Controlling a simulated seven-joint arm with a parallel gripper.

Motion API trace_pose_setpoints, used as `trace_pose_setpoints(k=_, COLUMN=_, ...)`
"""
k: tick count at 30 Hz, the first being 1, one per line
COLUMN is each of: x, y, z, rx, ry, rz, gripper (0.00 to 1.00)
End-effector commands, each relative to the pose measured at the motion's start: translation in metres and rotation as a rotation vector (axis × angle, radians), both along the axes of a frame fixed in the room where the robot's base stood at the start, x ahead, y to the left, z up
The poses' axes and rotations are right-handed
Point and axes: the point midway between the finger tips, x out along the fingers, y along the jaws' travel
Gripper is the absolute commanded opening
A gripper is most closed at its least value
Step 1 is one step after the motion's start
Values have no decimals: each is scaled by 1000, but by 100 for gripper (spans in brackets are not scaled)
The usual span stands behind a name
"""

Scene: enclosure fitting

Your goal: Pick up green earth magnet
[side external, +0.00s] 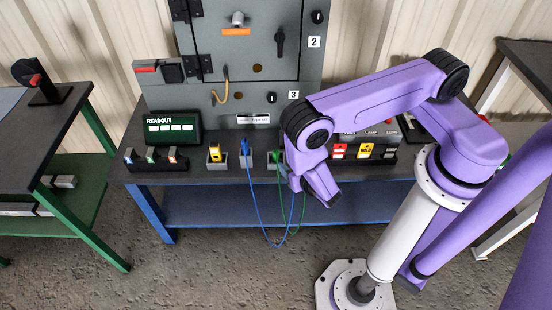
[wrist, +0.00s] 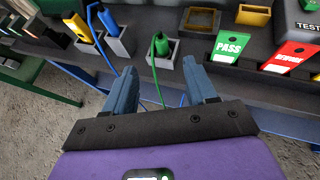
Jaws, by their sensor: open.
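The green earth magnet (wrist: 161,46) is a small green plug with a green cable. It stands in a grey holder (wrist: 172,60) near the table's front edge. In the side external view the magnet (side external: 274,157) shows just left of my arm. My gripper (wrist: 159,68) is open and empty in the wrist view. Its two blue-grey fingers point toward the magnet, which lies beyond and between the tips, apart from them. In the side external view my own arm partly hides the fingers.
A blue plug (wrist: 107,20) and a yellow plug (wrist: 77,27) stand in holders to the left. The grey enclosure (side external: 250,60) rises behind. Loose cables hang over the table's front edge.

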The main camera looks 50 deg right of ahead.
Motion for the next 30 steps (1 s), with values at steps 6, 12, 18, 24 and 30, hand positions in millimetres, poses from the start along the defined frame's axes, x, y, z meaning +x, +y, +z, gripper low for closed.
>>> trace_pose_setpoints(k=6, x=34, y=-16, z=-21, rx=1, ry=-2, rz=-9, gripper=56)
trace_pose_setpoints(k=12, x=62, y=-27, z=-37, rx=1, ry=-1, rz=-6, gripper=56)
trace_pose_setpoints(k=18, x=76, y=-32, z=-45, rx=0, ry=-1, rz=-1, gripper=56)
trace_pose_setpoints(k=24, x=85, y=-37, z=-52, rx=0, ry=-1, rz=-5, gripper=56)
trace_pose_setpoints(k=30, x=104, y=-44, z=-66, rx=1, ry=-3, rz=-5, gripper=56)
